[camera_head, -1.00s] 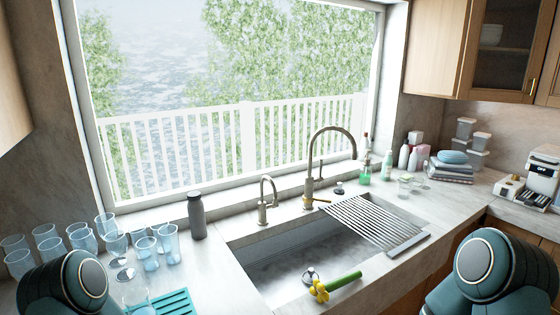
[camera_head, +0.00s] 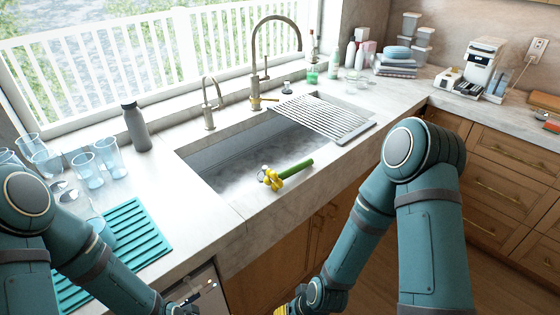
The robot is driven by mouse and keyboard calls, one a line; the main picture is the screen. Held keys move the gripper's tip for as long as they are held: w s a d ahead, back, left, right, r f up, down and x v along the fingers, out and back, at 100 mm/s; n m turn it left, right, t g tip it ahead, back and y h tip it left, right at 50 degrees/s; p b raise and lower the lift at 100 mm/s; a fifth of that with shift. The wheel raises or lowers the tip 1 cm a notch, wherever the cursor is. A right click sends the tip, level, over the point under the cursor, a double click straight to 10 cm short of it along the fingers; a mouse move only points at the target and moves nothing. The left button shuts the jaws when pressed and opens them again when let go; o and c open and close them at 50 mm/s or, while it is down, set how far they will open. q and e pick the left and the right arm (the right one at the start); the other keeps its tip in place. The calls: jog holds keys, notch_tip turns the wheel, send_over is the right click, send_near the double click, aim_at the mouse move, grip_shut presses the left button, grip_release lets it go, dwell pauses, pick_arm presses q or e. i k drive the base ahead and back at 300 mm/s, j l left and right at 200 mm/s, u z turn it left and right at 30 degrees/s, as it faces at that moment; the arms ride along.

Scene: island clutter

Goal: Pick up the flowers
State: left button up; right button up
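The flowers (camera_head: 272,179) are yellow blooms on a thick green stem. They lie on the front rim of the sink, blooms toward the left and stem pointing right and back. Nothing touches them. My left arm comes in at the lower left and my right arm at the lower right, both reaching down to the bottom edge.
The sink (camera_head: 215,163) is behind the flowers, with a drying rack (camera_head: 325,118) across its right part and a tall faucet (camera_head: 256,60) behind. A teal mat (camera_head: 125,240), a grey bottle (camera_head: 135,127) and several blue glasses (camera_head: 87,170) stand left.

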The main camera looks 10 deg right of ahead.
aim_at(278, 177)
jog(key=u, duration=1.1)
jog(key=z, duration=1.55)
jog(key=i+l+u, duration=0.1)
jog(key=l, duration=0.25)
jog(key=i+l+u, duration=0.1)
jog(key=i+l, duration=0.15)
jog(key=i+l+u, duration=0.1)
jog(key=l, duration=0.4)
jog(key=i+l+u, duration=0.1)
jog(key=l, duration=0.3)
